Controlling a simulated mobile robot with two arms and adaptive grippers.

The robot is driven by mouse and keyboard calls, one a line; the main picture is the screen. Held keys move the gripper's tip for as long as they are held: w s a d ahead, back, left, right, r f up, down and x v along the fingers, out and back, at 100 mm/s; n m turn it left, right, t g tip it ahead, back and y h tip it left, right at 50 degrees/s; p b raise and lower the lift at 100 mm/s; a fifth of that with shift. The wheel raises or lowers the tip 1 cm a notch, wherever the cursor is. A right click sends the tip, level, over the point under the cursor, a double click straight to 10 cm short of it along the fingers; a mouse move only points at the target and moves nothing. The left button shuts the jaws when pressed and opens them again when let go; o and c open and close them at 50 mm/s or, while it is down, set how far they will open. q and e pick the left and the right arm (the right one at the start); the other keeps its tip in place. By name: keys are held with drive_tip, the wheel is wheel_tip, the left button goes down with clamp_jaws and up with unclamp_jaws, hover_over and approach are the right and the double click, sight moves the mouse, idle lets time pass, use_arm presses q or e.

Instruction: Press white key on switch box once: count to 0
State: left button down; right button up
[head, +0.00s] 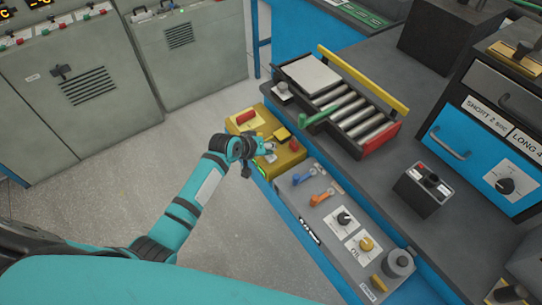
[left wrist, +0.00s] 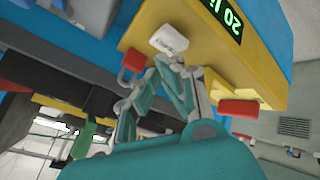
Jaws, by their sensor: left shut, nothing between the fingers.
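The yellow switch box (head: 291,162) stands at the bench's left edge in the head view. In the left wrist view the box (left wrist: 218,62) fills the upper right, with a black display (left wrist: 226,14) reading "20" and part of another word in green. The white key (left wrist: 168,40) is on its face, between the display and my fingers. My left gripper (left wrist: 172,66) is shut and empty, its fingertips close to the white key; whether they touch is unclear. In the head view the left gripper (head: 264,149) covers part of the box. My right gripper is not in view.
Red parts (left wrist: 133,60) and (left wrist: 238,107) flank the fingers on the box. Beside the box are a grey panel (head: 325,217) with levers and knobs, and a roller tray (head: 350,105) with a green handle (head: 318,116). Open floor (head: 110,185) lies to the left.

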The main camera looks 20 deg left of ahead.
use_arm(q)
drive_tip(key=shift+f, duration=0.65)
idle(0.8)
drive_tip(key=shift+r, duration=0.1)
drive_tip(key=shift+r+p, duration=0.75)
drive_tip(key=shift+p, duration=0.05)
wheel_tip(320, 180, up, 5)
drive_tip(key=p, duration=0.5)
idle(0.6)
